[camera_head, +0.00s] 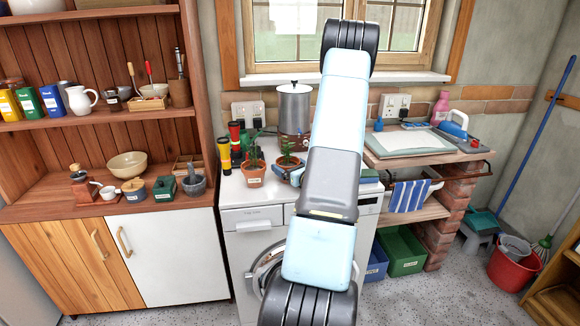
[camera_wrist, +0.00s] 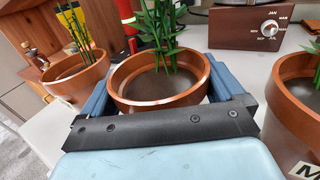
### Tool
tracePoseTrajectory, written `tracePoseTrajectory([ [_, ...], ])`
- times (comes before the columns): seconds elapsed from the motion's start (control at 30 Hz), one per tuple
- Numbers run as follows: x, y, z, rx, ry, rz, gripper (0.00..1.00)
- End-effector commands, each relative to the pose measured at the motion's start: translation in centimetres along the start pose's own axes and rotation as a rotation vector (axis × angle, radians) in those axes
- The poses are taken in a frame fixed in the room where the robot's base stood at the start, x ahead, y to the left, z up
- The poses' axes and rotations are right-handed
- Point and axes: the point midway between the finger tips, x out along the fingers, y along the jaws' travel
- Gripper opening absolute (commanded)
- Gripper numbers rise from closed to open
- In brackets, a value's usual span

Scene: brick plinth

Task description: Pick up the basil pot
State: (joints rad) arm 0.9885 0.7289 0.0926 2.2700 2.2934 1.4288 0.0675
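My gripper (camera_wrist: 158,85) reaches down to the white counter, its two blue fingers on either side of a terracotta pot (camera_wrist: 160,104) with thin, long-leaved green stems. The fingers are spread wide, close to the rim; contact cannot be made out. In the head view this pot (camera_head: 288,162) is partly covered by my gripper (camera_head: 290,174). A second pot (camera_wrist: 75,78) with upright stems stands to the left, also in the head view (camera_head: 253,174). A third pot (camera_wrist: 296,110), its label starting with "M", is close on the right. No label reading basil is visible.
A steel urn with a dial base (camera_head: 294,108) stands behind the pots. Red, yellow and black torches (camera_head: 225,154) stand behind left. The wooden dresser (camera_head: 110,205) is at left. A shelf bench with a board (camera_head: 410,143) is at right. Some counter in front of the left pot is bare.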

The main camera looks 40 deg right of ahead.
Motion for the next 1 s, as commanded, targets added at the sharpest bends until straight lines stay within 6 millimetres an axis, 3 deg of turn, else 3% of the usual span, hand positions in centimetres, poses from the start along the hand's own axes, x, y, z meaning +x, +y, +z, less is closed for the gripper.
tracePoseTrajectory([
  [0.37, 0.0, 0.0, 0.0, 0.000, 0.001, 0.000, 0.49],
  [0.73, 0.0, 0.0, 0.6, -0.002, -0.001, 0.001, 0.48],
  [1.0, -0.8, -0.5, 4.3, -0.005, -0.004, -0.003, 0.48],
])
